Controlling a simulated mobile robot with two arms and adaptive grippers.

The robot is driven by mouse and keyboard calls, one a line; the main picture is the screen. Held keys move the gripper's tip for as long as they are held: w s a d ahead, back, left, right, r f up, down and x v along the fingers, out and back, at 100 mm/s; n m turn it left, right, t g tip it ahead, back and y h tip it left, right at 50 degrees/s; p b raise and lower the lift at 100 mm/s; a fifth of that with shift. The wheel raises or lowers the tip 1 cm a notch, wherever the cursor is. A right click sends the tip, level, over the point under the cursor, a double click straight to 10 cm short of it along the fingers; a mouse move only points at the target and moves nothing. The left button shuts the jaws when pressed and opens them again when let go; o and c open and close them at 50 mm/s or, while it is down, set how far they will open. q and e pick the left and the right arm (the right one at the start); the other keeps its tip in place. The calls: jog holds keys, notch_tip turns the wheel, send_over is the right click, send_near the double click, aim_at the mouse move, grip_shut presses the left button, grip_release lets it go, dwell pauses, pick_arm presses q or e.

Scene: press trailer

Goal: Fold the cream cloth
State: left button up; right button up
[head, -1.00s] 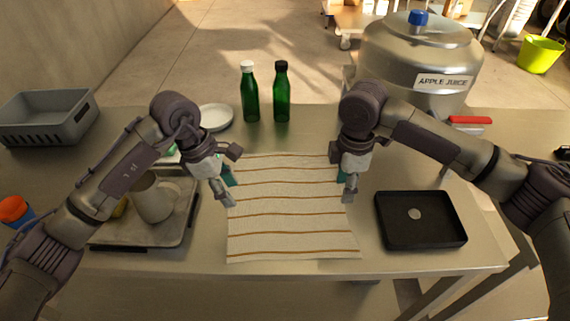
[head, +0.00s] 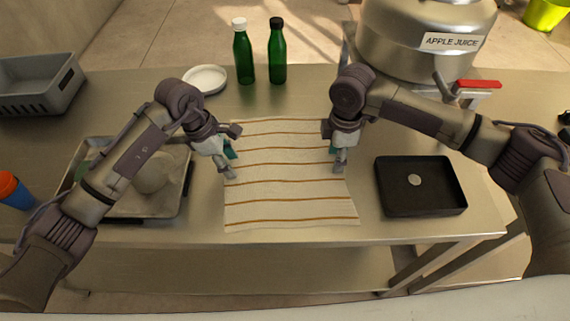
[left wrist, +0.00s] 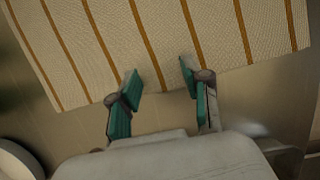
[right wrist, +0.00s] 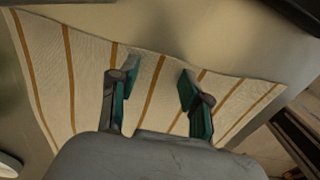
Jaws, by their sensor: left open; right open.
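The cream cloth (head: 285,185) with brown-orange stripes lies spread out on the steel table. My left gripper (head: 230,161) is open at the cloth's left edge. In the left wrist view the open fingers (left wrist: 160,82) point at that edge, with the cloth (left wrist: 200,35) just beyond and between the tips. My right gripper (head: 336,158) is open at the cloth's right edge. In the right wrist view its fingers (right wrist: 150,75) overlap the cloth (right wrist: 85,70). Nothing is held. I cannot tell whether the fingertips touch the cloth.
A black tray (head: 438,208) with a small round disc is at right. A metal tray (head: 125,205) sits under my left arm. Two green bottles (head: 243,58) and a white plate (head: 206,80) stand behind. A grey bin (head: 35,85) is far left, a juice tank (head: 415,25) back right.

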pick_arm(q)
jog(key=shift+f, duration=0.3)
pick_arm(e)
jog(key=shift+f, duration=0.25)
pick_arm(q)
jog(key=shift+s+r, duration=0.1)
jog(key=c, duration=0.7)
pick_arm(e)
jog(key=shift+s+r, duration=0.1)
jog(key=c, duration=0.7)
pick_arm(q)
grip_shut()
pick_arm(e)
grip_shut()
pick_arm(q)
jog(key=shift+s+f, duration=0.1)
jog(key=shift+f, duration=0.1)
jog(key=shift+r, duration=0.15)
